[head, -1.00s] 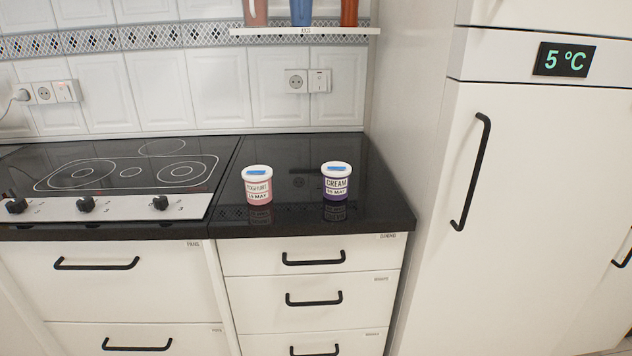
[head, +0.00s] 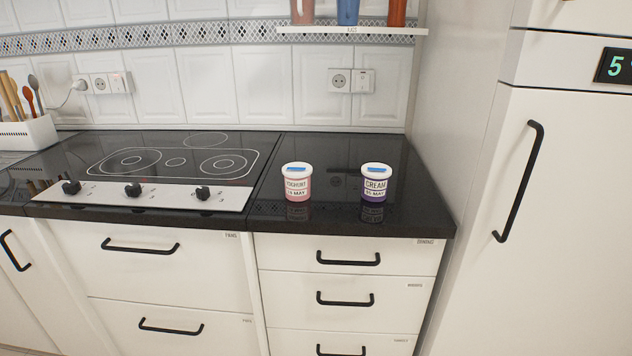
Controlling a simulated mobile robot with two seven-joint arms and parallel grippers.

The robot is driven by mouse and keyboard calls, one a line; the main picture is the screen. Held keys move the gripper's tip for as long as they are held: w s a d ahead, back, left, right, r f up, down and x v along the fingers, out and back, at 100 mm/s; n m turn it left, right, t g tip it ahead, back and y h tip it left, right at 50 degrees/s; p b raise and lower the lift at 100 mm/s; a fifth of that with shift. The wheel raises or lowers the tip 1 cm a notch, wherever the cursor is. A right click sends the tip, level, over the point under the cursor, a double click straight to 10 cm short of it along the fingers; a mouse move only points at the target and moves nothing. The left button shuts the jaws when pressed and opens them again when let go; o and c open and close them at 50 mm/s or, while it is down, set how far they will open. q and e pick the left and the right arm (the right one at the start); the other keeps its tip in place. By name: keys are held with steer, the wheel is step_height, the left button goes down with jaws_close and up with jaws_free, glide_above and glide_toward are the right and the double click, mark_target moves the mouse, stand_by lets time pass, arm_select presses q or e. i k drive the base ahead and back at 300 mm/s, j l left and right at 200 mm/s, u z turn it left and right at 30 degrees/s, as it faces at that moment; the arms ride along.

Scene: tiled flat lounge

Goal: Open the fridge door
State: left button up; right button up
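The fridge (head: 560,200) stands at the right of the head view, white, with its large door shut. A long black vertical handle (head: 519,181) is on the left side of the door. A dark display (head: 615,66) above the door is cut off by the right edge and shows a green "5". Neither of my grippers is in view.
A yoghurt tub (head: 297,182) and a cream tub (head: 376,183) stand on the black counter (head: 335,215) left of the fridge. A hob (head: 170,165), drawers with black handles (head: 348,258), a utensil holder (head: 28,132) and a wall shelf (head: 350,31) also show.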

mark_target(540, 263)
steer(key=z, duration=1.3)
steer(key=i+j, duration=0.3)
steer(key=j, duration=0.15)
steer(key=i+j, duration=0.3)
steer(key=j, duration=0.15)
steer(key=i+j, duration=0.35)
steer(key=j+u, duration=0.05)
steer(key=j, duration=0.1)
